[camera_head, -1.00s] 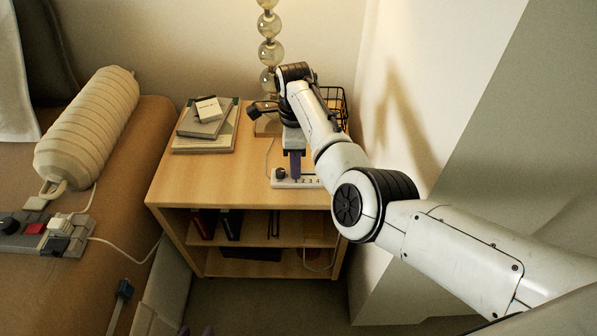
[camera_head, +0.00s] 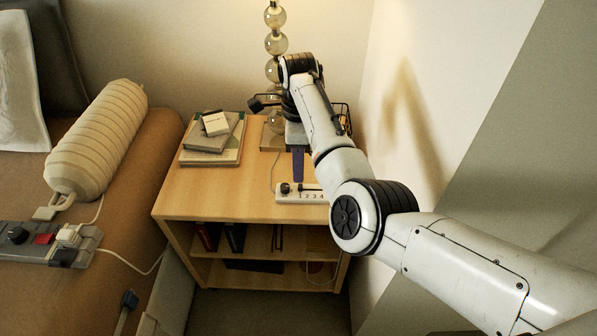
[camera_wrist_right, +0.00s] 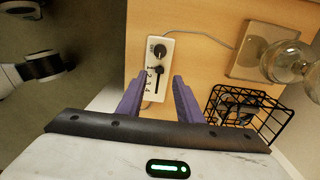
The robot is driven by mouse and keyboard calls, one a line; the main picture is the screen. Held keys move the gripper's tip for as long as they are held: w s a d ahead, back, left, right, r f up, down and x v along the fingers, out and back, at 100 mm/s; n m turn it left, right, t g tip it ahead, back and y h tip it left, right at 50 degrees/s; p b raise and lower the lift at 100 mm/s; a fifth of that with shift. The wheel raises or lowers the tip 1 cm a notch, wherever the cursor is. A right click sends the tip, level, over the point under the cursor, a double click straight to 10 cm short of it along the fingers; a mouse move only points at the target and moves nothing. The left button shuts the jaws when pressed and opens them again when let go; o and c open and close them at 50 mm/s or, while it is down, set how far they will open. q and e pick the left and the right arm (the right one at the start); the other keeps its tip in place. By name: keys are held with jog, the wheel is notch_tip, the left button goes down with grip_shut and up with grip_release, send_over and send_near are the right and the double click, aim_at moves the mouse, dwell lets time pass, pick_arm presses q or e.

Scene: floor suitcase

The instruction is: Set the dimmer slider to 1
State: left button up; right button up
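The dimmer is a white box (camera_head: 312,197) at the nightstand's front edge, with a black round knob and a slider marked 1 to 4. In the right wrist view the dimmer (camera_wrist_right: 151,100) shows its knob (camera_wrist_right: 160,51) at the top. The black slider handle (camera_wrist_right: 158,70) is at the knob end of its slot, by about the 1 mark. My right gripper (camera_head: 298,178) is above and behind the dimmer. In the wrist view its purple fingers (camera_wrist_right: 158,80) are apart, one each side of the dimmer, with nothing held. My left gripper is out of view.
A lamp of glass balls (camera_head: 275,70) stands behind my right gripper, with a black wire basket (camera_wrist_right: 245,112) beside it. Books (camera_head: 212,150) lie at the nightstand's (camera_head: 225,195) left back.

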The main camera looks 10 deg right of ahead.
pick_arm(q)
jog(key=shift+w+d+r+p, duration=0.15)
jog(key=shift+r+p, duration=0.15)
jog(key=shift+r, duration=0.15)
pick_arm(e)
notch_tip(320, 180, up, 4)
jog(key=shift+r, duration=0.2)
jog(key=shift+f, duration=0.1)
